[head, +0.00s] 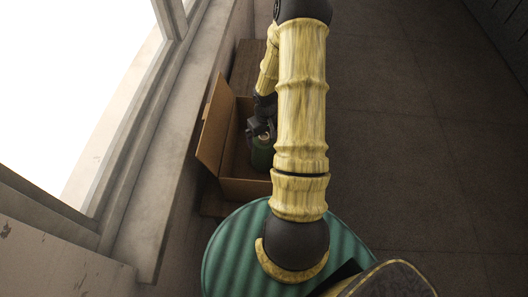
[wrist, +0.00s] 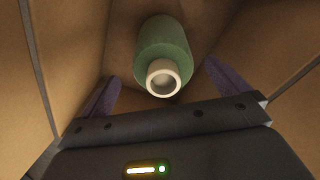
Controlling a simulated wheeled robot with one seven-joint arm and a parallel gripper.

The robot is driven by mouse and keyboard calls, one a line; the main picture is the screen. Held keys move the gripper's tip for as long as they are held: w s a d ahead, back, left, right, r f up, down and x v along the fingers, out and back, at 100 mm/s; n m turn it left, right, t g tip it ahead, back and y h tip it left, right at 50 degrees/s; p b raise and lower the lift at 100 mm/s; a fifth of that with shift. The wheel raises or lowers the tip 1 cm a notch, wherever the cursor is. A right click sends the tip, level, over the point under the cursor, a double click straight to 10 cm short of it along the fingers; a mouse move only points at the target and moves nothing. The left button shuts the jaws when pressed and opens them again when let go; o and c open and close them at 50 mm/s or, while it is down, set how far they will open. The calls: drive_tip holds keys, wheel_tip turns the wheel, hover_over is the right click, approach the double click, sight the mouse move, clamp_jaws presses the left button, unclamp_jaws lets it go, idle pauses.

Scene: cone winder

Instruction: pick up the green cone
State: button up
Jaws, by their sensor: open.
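The green cone (head: 262,153) stands inside an open cardboard box (head: 212,125) in the head view, partly hidden by my arm. In the wrist view the cone (wrist: 164,50) shows with its pale hollow core end (wrist: 162,78) toward the camera. My gripper (wrist: 165,90) is open, with one dark purple finger to the left of the cone and the other to its right. I see gaps between the fingers and the cone. In the head view my gripper (head: 260,128) is at the cone's upper end, inside the box.
The box walls (wrist: 58,50) rise close on both sides of my gripper. The box rests on a wooden bench (head: 245,68) beside a window ledge (head: 165,170). The dark tiled floor (head: 420,150) to the right is clear.

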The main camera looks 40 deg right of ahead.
drive_tip(key=shift+w+a+f+p, duration=0.15)
drive_tip(key=shift+f+p, duration=0.2)
drive_tip(key=shift+f, duration=0.9)
drive_tip(key=shift+w+d+f+p, duration=0.1)
drive_tip(key=shift+f+p, duration=0.25)
drive_tip(key=shift+f, duration=0.85)
drive_tip(key=c, duration=1.1)
drive_tip(key=shift+r, duration=0.15)
drive_tip(key=shift+c, duration=0.2)
wheel_tip(320, 180, up, 10)
drive_tip(key=shift+f+b, duration=0.1)
drive_tip(key=shift+b, duration=0.65)
